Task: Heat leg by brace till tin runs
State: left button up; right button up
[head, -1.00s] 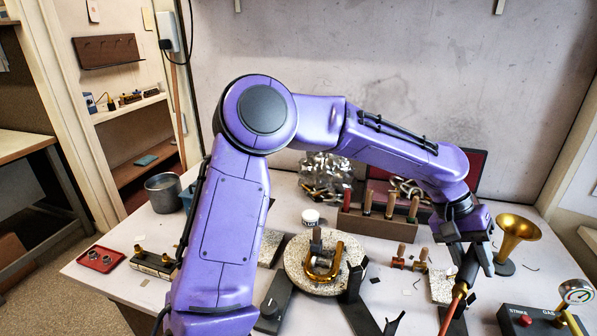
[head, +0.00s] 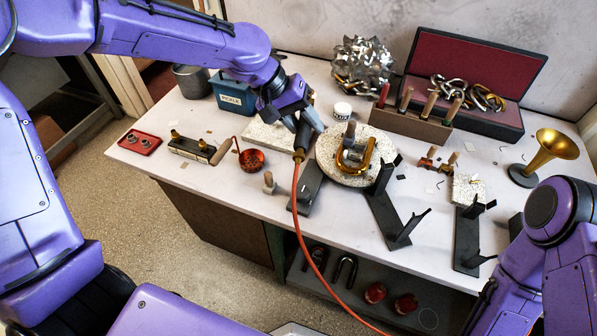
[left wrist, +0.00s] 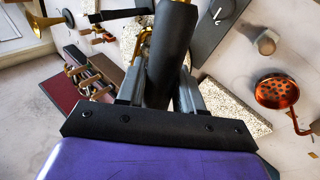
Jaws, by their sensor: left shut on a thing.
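My left gripper (head: 303,122) is shut on the torch's black handle (head: 303,135), held just left of the round speckled board (head: 381,172). The left wrist view shows the dark handle (left wrist: 172,55) between the fingers (left wrist: 160,95). An orange hose (head: 313,250) hangs from the torch's lower end over the table's front edge. The torch's tip is not clear, and I see no flame. A U-shaped brass piece (head: 368,153) lies on the round board, with a grey block beside its legs. The brace and any tin are too small to tell. My right gripper is not in view.
A copper strainer (head: 252,160), a blue pickle tub (head: 232,95) and a red tray (head: 140,142) are to the left. A tool rack (head: 412,124) is behind; a brass bell (head: 548,152) is far right.

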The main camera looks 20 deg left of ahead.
pick_arm(q)
jog(key=s+d+m+p, duration=0.2)
jog(key=s+d+p, duration=0.25)
jog(key=s, duration=0.35)
jog(key=s+d+m+p, duration=0.1)
jog(key=s+d+p, duration=0.2)
jog(key=s+p, duration=0.3)
pick_arm(e)
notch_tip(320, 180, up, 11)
jog(key=b, duration=0.2)
pick_arm(q)
jog(key=w+f+b, duration=0.4)
jog(key=f+b, duration=0.5)
jog(key=f, duration=0.2)
jog(key=shift+w+f, duration=0.2)
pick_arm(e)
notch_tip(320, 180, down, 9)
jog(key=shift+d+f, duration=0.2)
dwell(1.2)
pick_arm(q)
jog(key=s+r+p, duration=0.5)
jog(key=r+p, duration=0.4)
jog(key=r, duration=0.1)
jog(key=shift+s+a+r, duration=0.2)
jog(key=shift+s, duration=0.05)
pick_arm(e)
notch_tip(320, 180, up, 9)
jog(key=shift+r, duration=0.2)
